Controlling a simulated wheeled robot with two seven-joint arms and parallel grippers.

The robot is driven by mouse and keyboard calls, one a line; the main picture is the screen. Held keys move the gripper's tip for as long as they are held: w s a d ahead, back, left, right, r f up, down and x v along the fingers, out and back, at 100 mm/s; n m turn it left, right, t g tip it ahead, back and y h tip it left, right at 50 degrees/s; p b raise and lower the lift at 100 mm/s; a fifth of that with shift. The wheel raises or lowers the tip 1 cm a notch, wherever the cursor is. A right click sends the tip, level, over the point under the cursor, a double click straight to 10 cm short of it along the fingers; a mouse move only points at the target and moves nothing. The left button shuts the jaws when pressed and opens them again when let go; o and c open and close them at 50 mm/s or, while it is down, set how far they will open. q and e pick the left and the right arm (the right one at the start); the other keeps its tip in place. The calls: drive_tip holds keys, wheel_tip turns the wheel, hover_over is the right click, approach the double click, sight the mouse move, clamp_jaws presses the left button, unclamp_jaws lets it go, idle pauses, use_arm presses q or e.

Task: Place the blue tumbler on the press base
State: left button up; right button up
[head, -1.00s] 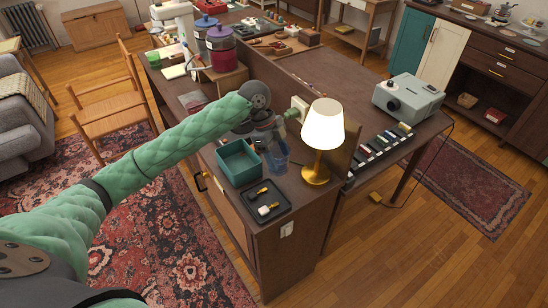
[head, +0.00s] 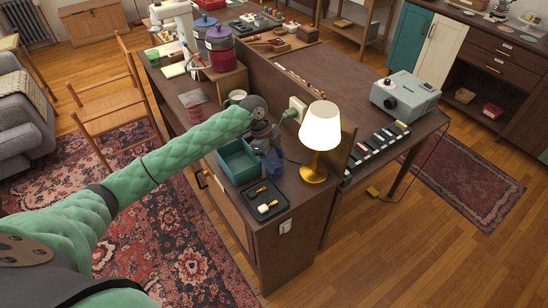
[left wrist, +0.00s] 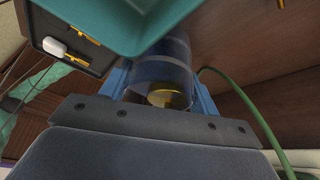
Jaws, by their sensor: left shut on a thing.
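The blue tumbler (head: 274,164) is a see-through cup between the teal open box and the lamp on the dark cabinet top. My left gripper (head: 268,146) reaches over it from behind and hides its upper part. In the left wrist view the two blue fingers stand on either side of the tumbler (left wrist: 165,62), and the gripper is shut on it. Whether the tumbler touches the cabinet top is hard to tell. I cannot pick out the press base with certainty; a white machine (head: 176,18) stands at the far end of the counter. My right gripper is not in view.
The teal box (head: 237,177) is close beside the tumbler, with a black tray (head: 266,208) in front. The lit lamp (head: 314,173) stands just right. A white mug (head: 235,97) is behind my wrist. A raised wooden partition (head: 285,90) runs along the counter.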

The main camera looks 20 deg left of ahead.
use_arm(q)
drive_tip(key=shift+f, duration=0.15)
drive_tip(key=o, duration=1.1)
drive_tip(key=shift+o, duration=0.2)
